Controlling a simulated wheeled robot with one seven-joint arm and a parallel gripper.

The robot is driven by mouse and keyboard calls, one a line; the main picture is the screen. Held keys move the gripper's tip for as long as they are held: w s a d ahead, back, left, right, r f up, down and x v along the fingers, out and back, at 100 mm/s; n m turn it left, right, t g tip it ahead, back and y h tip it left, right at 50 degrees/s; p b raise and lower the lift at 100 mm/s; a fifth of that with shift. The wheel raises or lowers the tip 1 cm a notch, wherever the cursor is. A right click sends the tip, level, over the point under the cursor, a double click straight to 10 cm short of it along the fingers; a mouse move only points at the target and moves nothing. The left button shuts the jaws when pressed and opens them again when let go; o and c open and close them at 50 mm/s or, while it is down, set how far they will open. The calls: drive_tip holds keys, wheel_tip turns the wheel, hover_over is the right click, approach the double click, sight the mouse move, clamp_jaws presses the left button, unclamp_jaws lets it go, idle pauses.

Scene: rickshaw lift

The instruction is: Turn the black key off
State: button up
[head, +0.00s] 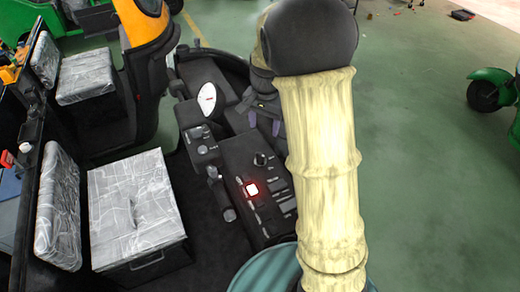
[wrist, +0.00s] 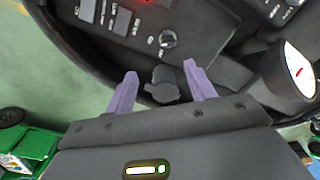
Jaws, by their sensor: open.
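A dark, rounded piece that looks like the black key (wrist: 165,86) sits on the dashboard between my fingers in the wrist view. Its turn position is hard to read. My gripper (wrist: 160,71) is open, with one purple finger on each side of it and a visible gap to both. In the head view my gripper (head: 265,122) is over the dashboard's far end, beyond the control panel (head: 258,215). The black piece cannot be made out there, behind my gripper and arm.
A round knob (head: 262,159) and a lit red switch (head: 252,189) are on the panel; the knob also shows in the wrist view (wrist: 167,40). A white gauge (head: 207,98) is beside my gripper. Wrapped seats (head: 135,205) are at left.

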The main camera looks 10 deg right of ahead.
drive_tip(key=w, duration=0.1)
drive_tip(key=w+m, duration=0.1)
drive_tip(key=w, duration=0.1)
drive_tip(key=shift+a+r+m, duration=0.15)
drive_tip(key=shift+r+m, duration=0.15)
drive_tip(key=shift+w+f, duration=0.1)
drive_tip(key=p, duration=0.6)
approach(260, 155)
drive_tip(key=f, duration=0.9)
drive_tip(key=shift+w+f, duration=0.15)
drive_tip(key=shift+w, duration=0.1)
drive_tip(key=shift+c, duration=0.4)
drive_tip(key=c, duration=0.9)
